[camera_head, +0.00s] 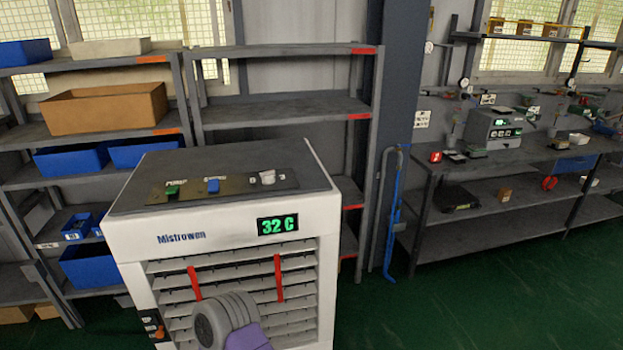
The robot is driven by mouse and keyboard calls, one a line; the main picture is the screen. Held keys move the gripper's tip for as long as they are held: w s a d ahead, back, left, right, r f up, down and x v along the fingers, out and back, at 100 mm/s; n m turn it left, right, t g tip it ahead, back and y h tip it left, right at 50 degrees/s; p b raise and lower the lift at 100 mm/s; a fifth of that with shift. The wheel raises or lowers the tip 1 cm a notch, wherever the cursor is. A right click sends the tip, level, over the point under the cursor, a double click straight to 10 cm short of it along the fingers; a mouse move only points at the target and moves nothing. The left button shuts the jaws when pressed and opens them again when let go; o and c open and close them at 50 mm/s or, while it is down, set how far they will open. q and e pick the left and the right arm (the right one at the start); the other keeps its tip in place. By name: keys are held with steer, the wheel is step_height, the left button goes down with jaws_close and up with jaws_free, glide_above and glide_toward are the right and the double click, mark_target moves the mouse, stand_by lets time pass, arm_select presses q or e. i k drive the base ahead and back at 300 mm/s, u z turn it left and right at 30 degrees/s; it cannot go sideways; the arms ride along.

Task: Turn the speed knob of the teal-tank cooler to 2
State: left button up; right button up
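A white cooler (130,262) with a dark grey top and the name "Mistrowen" stands close in front of me, left of centre. Its display (278,225) reads 32 C in green. The control panel (235,186) on its top holds a green switch (172,190), a blue switch (213,186) and a pale knob (267,178) at the right end. The markings around the knob are too small to read, so its setting cannot be told. No teal tank shows in this view. Neither gripper is in view; a grey and purple part of my arm shows low before the louvres.
Two red strips (279,278) hang on the front louvres. Shelves with blue bins (70,160) and a brown box (105,108) stand behind at left. A workbench (540,160) with equipment stands at right. The green floor (470,305) right of the cooler is clear.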

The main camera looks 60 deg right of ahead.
mark_target(267, 177)
steer(key=k, duration=0.3)
steer(key=z, duration=1)
